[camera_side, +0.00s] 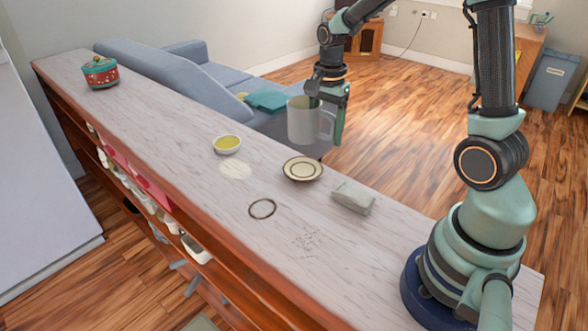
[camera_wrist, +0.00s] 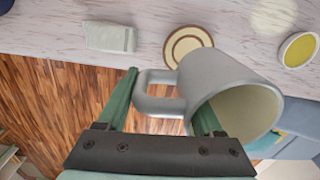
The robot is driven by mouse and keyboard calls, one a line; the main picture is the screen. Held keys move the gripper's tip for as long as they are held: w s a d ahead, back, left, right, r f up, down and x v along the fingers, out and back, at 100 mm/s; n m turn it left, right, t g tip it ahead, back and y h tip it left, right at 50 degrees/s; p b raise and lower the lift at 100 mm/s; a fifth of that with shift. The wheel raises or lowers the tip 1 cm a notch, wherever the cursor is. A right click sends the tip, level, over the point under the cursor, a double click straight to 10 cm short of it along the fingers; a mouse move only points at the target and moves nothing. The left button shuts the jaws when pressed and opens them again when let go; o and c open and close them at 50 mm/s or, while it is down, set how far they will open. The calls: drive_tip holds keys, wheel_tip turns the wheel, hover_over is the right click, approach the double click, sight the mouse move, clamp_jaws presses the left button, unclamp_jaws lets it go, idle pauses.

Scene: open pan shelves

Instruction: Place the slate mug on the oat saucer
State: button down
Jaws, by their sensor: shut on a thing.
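The slate mug (camera_side: 302,122) is a grey mug held in the air near the counter's far edge, above and behind the saucer in the side view. The wrist view shows the mug (camera_wrist: 222,82) with its open mouth and pale inside turned toward the camera. My gripper (camera_side: 330,108) is shut on the mug; in the wrist view its green fingers (camera_wrist: 160,102) are at the handle and wall. The oat saucer (camera_side: 303,168) is a cream plate with a brown ring, flat on the counter and empty. It also shows in the wrist view (camera_wrist: 188,44), partly covered by the mug.
A small bowl with yellow contents (camera_side: 227,144) stands left of the saucer, and a grey-white block (camera_side: 353,197) lies right of it. A dark ring (camera_side: 262,208) lies in front. A red lidded pot (camera_side: 100,72) stands at the far left. A blue sofa (camera_side: 175,75) is behind.

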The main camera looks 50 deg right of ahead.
wheel_tip(320, 180, down, 10)
idle(0.5)
drive_tip(key=shift+f, duration=0.1)
drive_tip(key=shift+c, duration=1.6)
unclamp_jaws()
wheel_tip(320, 180, up, 12)
drive_tip(key=shift+r, duration=0.1)
drive_tip(key=s+a+r+n+t, duration=0.5)
drive_tip(key=s+a+r+n, duration=0.3)
drive_tip(key=n, duration=0.9)
drive_tip(key=shift+s+a+r+t, duration=0.3)
drive_tip(key=shift+a+r, duration=0.7)
drive_tip(key=shift+a, duration=0.25)
